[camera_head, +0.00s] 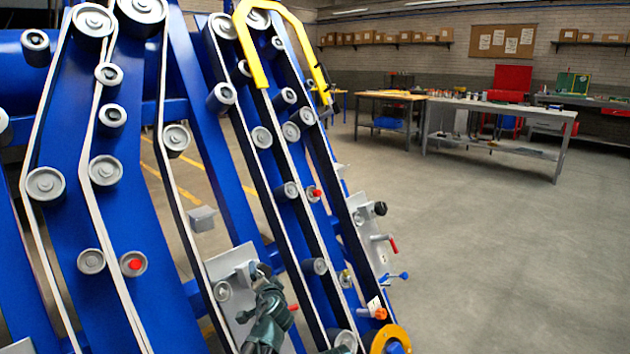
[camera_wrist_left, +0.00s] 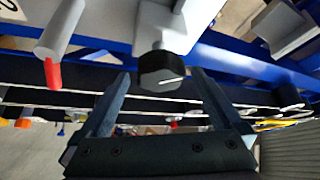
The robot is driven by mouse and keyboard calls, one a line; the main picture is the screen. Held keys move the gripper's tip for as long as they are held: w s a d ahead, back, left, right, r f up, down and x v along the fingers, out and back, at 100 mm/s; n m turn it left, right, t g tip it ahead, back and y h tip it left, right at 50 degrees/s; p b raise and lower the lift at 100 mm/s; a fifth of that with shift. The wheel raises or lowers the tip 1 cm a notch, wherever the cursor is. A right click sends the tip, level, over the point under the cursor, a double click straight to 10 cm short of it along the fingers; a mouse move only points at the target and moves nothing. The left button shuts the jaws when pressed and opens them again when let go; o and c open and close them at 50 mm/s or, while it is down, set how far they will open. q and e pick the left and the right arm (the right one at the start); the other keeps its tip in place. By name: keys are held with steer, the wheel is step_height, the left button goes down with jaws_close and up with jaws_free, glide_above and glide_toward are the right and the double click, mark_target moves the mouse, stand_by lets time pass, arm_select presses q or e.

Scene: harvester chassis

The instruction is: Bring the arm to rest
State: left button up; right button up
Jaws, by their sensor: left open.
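My left gripper (camera_head: 265,283) is low in the middle of the head view, in front of a grey plate (camera_head: 226,270) on the blue harvester chassis (camera_head: 190,130). In the left wrist view the two fingers of the left gripper (camera_wrist_left: 161,78) are spread apart. A dark round knob (camera_wrist_left: 163,82) on a grey mount (camera_wrist_left: 160,25) shows between the fingertips. I cannot tell whether the fingers touch it. Nothing is visibly held. My right gripper is not in view.
A grey pin with a red tip (camera_wrist_left: 55,58) sticks out beside the left finger in the wrist view. Belts and several rollers (camera_head: 45,184) cover the chassis. A yellow guard bar (camera_head: 252,50) arches above. Workbenches (camera_head: 500,120) stand far back; the concrete floor (camera_head: 490,250) at right is clear.

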arm_select(q)
steer(key=shift+x, duration=1.2)
steer(key=shift+s+d+f+n+y+b, duration=0.15)
steer(key=shift+n+y+b, duration=0.15)
steer(key=shift+n+b, duration=0.45)
steer(key=n+y+b, duration=0.1)
steer(key=n, duration=0.1)
steer(key=n+y+b, duration=0.1)
steer(key=n+y, duration=0.1)
steer(key=n, duration=0.1)
steer(key=shift+t+b, duration=0.35)
steer(key=shift+t, duration=0.05)
steer(key=n+y+b, duration=0.1)
steer(key=n, duration=0.2)
steer(key=shift+y, duration=0.3)
steer(key=shift+n+g+y+b, duration=0.35)
steer(key=shift+n+g+y, duration=0.45)
steer(key=shift+n, duration=1.15)
steer(key=shift+s+r, duration=0.1)
steer(key=shift+r, duration=0.1)
steer(key=shift+f, duration=0.1)
